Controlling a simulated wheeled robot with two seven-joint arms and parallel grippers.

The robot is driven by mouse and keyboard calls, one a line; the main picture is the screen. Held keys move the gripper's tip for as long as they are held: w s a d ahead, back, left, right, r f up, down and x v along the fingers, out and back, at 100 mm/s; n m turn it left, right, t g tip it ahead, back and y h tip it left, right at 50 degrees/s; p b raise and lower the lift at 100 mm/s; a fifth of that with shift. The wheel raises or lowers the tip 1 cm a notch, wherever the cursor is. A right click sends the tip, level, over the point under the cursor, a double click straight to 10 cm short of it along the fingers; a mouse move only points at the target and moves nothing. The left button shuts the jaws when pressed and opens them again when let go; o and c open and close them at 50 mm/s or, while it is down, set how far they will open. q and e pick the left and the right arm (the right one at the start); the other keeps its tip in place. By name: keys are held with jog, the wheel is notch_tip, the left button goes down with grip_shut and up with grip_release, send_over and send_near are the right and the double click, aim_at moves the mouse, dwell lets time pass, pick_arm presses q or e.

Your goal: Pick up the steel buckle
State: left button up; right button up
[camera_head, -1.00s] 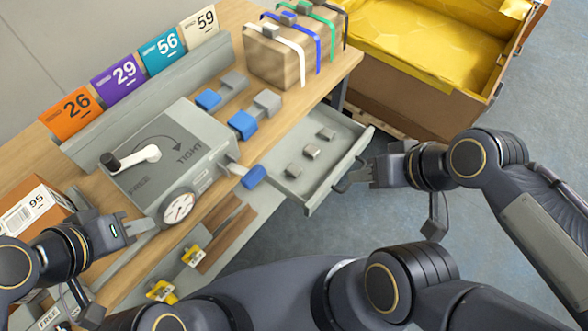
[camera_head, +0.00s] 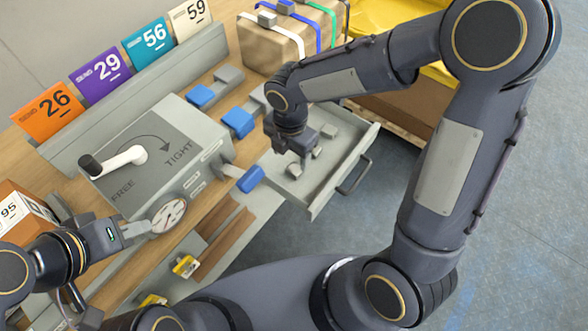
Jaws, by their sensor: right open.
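The steel buckles are small grey metal pieces in the open grey drawer (camera_head: 325,190). One buckle (camera_head: 329,131) lies toward the back, one (camera_head: 317,152) in the middle, and one (camera_head: 293,170) nearer the front left. My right gripper (camera_head: 301,161) points down over the drawer, open, close to the middle and front-left buckles. It partly covers the drawer, and I cannot tell whether it touches a buckle. My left gripper (camera_head: 146,226) is beside the round gauge (camera_head: 169,215) on the grey tightening machine (camera_head: 150,165); its jaw opening is unclear.
Blue-and-grey pieces (camera_head: 238,121) lie on the table behind the machine. A strapped brown parcel (camera_head: 270,43) stands at the back. Numbered cards (camera_head: 100,72) line the rail. A yellow-lined crate (camera_head: 390,50) is behind my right arm. The drawer handle (camera_head: 355,175) sticks out.

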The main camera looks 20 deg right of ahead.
aim_at(293, 170)
jog(key=f, duration=0.6)
jog(key=shift+w+d+f+b, duration=0.1)
jog(key=shift+d+f+b, duration=0.25)
jog(key=shift+f+b, duration=0.05)
jog(key=c, duration=1.1)
